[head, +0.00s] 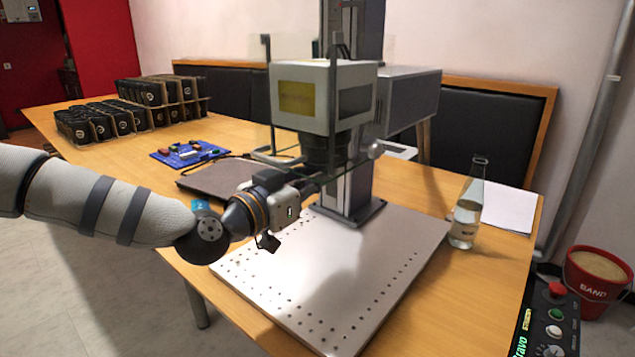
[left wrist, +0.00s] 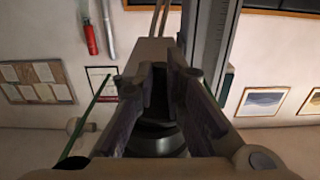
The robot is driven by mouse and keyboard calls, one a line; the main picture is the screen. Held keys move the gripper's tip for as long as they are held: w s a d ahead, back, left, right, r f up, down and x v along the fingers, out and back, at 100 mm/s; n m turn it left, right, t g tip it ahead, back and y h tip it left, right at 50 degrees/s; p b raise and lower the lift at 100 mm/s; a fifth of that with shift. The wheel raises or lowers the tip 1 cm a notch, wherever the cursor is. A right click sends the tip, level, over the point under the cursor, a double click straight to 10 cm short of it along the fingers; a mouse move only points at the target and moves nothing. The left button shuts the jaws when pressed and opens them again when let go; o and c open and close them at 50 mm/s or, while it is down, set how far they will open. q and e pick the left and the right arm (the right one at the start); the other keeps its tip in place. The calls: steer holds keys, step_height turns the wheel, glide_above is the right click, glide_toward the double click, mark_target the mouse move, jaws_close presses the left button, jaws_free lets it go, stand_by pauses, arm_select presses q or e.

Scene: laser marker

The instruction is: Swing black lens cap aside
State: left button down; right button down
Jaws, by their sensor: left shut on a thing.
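The laser marker's white head (head: 322,97) stands on a grey column above a perforated metal plate. Its black lens (head: 318,150) points down at the plate. My left gripper (head: 314,186) reaches in from the left, just below the lens. In the left wrist view my left gripper (left wrist: 170,78) has its fingers closed around a dark piece, the black lens cap (left wrist: 158,98). A round dark lens part (left wrist: 158,138) shows below the fingers. The cap is mostly hidden by the fingers in both views, so its exact angle cannot be told. My right gripper is not in view.
The metal plate (head: 350,265) is bare in front. A glass bottle (head: 466,212) stands right of it, near white paper (head: 503,207). A grey laptop-like slab (head: 215,178) and a blue board (head: 190,152) lie behind my arm. A control box (head: 550,325) is at lower right.

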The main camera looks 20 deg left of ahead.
arm_select(q)
steer(key=shift+w+a+m+g+h, duration=0.1)
steer(key=shift+w+m+g+h, duration=0.2)
steer(key=shift+m+h, duration=0.45)
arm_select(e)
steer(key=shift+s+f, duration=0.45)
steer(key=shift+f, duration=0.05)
arm_select(q)
steer(key=c, duration=1.7)
jaws_free()
steer(key=shift+o, duration=0.2)
steer(key=shift+n, duration=0.25)
steer(key=shift+s, duration=0.1)
steer(key=v, duration=1.2)
